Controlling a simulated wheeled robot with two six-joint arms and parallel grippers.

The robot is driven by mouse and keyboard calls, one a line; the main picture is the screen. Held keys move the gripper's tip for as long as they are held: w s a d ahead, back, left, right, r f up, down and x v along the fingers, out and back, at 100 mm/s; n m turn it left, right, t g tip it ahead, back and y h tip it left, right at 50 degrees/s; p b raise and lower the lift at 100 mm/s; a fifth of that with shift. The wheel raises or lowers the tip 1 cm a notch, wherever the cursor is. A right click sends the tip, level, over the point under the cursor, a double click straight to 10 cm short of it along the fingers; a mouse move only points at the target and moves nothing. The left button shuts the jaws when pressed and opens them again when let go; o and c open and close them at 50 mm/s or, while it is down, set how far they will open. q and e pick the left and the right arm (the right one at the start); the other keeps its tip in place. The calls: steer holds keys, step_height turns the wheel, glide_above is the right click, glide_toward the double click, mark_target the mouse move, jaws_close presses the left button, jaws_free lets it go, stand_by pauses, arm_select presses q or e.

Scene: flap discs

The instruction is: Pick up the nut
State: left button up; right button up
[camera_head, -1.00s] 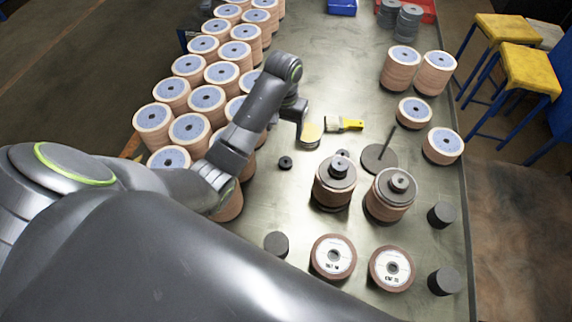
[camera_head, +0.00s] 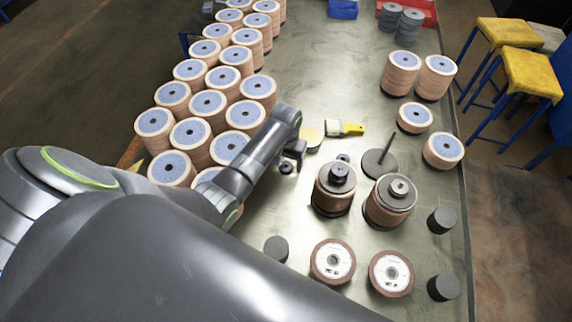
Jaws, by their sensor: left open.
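A small dark ring-shaped nut (camera_head: 286,169) lies on the bench, left of the middle. My left gripper (camera_head: 291,159) is open and low, right at the nut, and covers part of it. I cannot tell whether its fingers are around the nut or just above it. Another small dark nut-like piece (camera_head: 343,158) lies behind the left disc stack. My right gripper is not in view.
A base with an upright rod (camera_head: 379,163), a yellow-handled brush (camera_head: 345,129) and a round tan-topped piece (camera_head: 312,139) are nearby. Rows of blue-topped discs (camera_head: 208,102) crowd the left.

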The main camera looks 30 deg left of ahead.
arm_select(q)
steer(key=shift+f, duration=0.8)
steer(key=c, duration=1.1)
steer(key=shift+r, duration=0.15)
